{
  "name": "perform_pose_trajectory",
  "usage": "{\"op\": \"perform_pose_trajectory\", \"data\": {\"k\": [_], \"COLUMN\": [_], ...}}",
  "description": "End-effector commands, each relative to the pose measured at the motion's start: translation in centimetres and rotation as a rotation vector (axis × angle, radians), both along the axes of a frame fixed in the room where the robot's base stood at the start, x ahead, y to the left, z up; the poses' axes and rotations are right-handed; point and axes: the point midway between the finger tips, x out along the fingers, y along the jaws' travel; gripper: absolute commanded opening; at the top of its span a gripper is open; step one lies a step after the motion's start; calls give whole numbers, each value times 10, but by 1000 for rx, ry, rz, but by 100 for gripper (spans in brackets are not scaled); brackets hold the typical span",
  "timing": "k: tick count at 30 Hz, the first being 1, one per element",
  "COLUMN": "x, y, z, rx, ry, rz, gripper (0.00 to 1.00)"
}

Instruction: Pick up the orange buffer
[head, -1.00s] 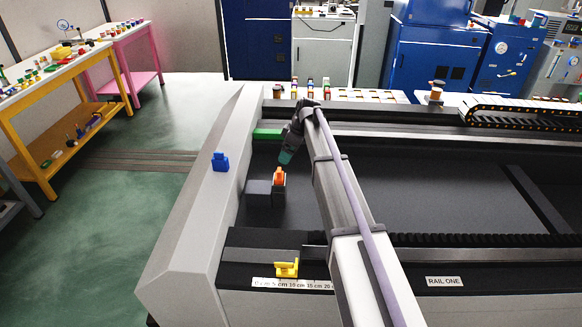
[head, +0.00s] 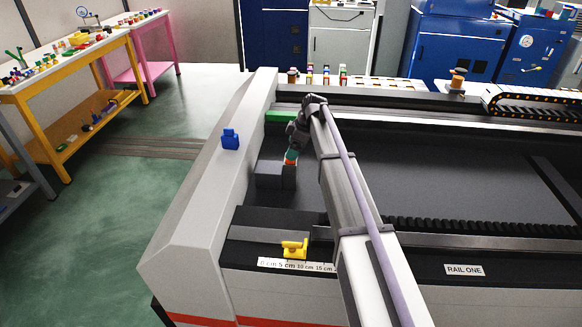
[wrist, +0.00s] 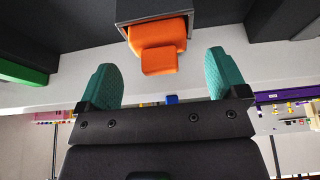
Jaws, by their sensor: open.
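The orange buffer (wrist: 158,48) shows in the wrist view at the top centre, set against a grey block (wrist: 150,10). My gripper (wrist: 165,80) is open, with one teal finger on each side of the picture. The buffer lies ahead of the gap between the fingertips, and nothing is held. In the head view my gripper (head: 292,155) is right at the buffer; whether it touches cannot be told.
A blue piece (head: 230,139) stands on the pale left ledge. A yellow piece (head: 294,248) sits on the front edge beside a ruler strip. A green block (head: 281,117) lies behind. The dark bed (head: 430,175) to the right is clear.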

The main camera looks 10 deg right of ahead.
Motion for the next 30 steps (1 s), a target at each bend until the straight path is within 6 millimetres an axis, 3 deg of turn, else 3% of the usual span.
{"op": "perform_pose_trajectory", "data": {"k": [1,2,9,27,30], "x": [1,2,2,2,2], "y": [4,6,8,8,8], "z": [-20,-23,-20,-20,-20], "rx": [0,0,0,0,0], "ry": [0,1,0,0,0], "rz": [1,1,0,0,0], "gripper": [92,92,92,35,35]}}
